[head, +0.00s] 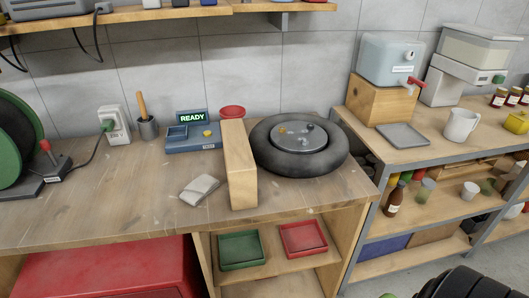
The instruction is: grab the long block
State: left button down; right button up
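The long block (240,170) is a pale wooden beam on the wooden workbench. Its long side runs from the back of the bench toward the front edge. A red round dish (232,111) shows at its far end; I cannot tell whether it rests on the block or behind it. A thick black ring (335,160) around a grey disc lies close to the block's right side; I cannot tell whether they touch.
A grey folded cloth-like item (199,190) lies left of the block. A blue device reading READY (190,138) stands behind. The bench (110,215) is clear at the front left. A shelf (140,14) overhangs the back. A black ribbed object (470,284) shows at bottom right.

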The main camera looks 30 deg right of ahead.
aim_at(240, 167)
jog(key=z, duration=0.85)
